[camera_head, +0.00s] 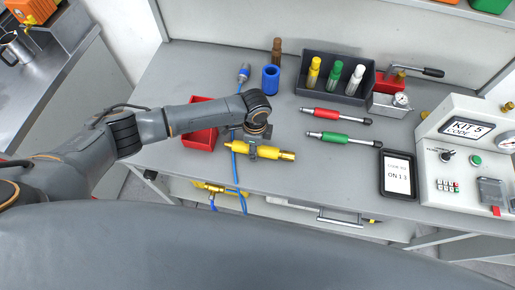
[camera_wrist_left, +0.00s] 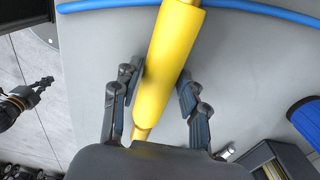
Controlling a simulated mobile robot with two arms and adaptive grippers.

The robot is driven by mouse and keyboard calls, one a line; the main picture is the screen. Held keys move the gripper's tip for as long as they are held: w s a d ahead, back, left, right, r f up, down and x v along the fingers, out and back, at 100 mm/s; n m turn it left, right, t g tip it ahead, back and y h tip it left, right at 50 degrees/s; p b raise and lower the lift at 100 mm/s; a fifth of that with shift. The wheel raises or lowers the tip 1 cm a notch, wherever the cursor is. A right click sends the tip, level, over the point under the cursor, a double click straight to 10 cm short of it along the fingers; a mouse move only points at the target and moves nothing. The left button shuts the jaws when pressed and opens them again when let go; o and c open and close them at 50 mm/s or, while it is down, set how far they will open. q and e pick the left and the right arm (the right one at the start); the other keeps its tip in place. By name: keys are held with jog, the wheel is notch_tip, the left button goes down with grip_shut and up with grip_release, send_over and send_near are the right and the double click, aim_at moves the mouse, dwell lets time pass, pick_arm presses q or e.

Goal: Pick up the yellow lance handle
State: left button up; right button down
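The yellow lance handle (camera_head: 268,152) lies on the grey bench near its front edge, with its long axis running left to right. In the left wrist view the handle (camera_wrist_left: 168,60) passes between the fingers. My left gripper (camera_head: 251,147) comes down over its middle from above; in the left wrist view my left gripper (camera_wrist_left: 160,88) has one finger along each side, close against the handle. No clear gap shows between pads and handle. A dark gripper, my right one (camera_wrist_left: 42,86), shows at the left edge of the wrist view, away from the handle, too small to read.
A red tray (camera_head: 200,134) is left of the handle. A blue hose (camera_head: 234,165) runs beside its left end. Red (camera_head: 320,112) and green (camera_head: 330,137) lances lie to the right. A blue cylinder (camera_head: 270,79) and black bottle bin (camera_head: 312,87) stand behind. A tablet (camera_head: 398,179) lies right.

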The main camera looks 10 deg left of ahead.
pick_arm(q)
grip_shut()
pick_arm(e)
jog(key=shift+w, duration=0.5)
pick_arm(q)
jog(key=shift+r, duration=0.1)
